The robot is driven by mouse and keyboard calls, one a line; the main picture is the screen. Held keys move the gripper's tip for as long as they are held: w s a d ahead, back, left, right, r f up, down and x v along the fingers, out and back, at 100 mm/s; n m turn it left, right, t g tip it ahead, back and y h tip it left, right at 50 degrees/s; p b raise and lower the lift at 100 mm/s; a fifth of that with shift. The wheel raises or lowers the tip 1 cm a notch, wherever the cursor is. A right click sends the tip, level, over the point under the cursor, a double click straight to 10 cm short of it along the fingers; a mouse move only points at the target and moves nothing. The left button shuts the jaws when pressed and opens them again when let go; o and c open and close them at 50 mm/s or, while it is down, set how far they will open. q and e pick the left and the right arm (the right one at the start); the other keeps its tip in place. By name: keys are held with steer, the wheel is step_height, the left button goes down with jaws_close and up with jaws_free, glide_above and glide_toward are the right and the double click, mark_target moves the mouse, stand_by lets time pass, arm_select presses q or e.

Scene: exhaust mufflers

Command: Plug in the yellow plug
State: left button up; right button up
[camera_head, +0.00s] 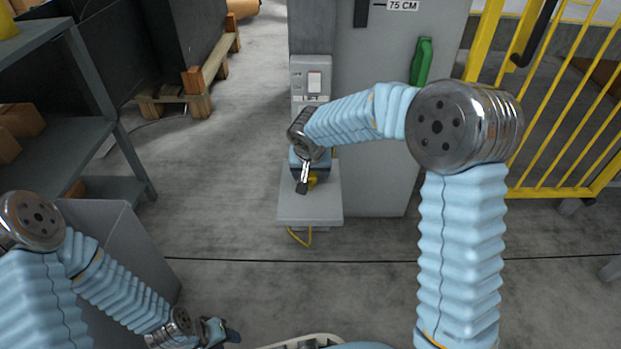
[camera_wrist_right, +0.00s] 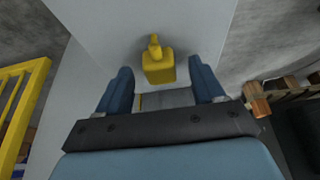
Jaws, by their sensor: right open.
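The yellow plug (camera_head: 313,181) is on a small grey shelf (camera_head: 300,212), partly hidden by my right gripper (camera_head: 306,178). In the right wrist view the plug (camera_wrist_right: 157,66) shows between and slightly beyond the two blue fingers of my right gripper (camera_wrist_right: 160,80), which is open. There is space on both sides of the plug, and no finger visibly touches it. A yellow cable (camera_head: 301,238) hangs below the shelf. A grey box with a light panel (camera_head: 314,82) is above the shelf. My left gripper (camera_head: 224,333) is low at the bottom, away from the plug; its jaws are unclear.
A grey cabinet (camera_head: 372,180) with a green handle (camera_head: 422,62) stands right of the shelf. A yellow fence (camera_head: 560,150) is at the right. A grey rack (camera_head: 95,132), a grey bin (camera_head: 125,255) and wooden pallets (camera_head: 190,98) are at the left. Concrete floor is open between.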

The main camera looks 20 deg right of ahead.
steer(key=shift+w+f, duration=0.15)
steer(key=shift+f, duration=0.3)
steer(key=shift+c, duration=0.3)
steer(key=c, duration=1)
steer(key=shift+r, duration=0.15)
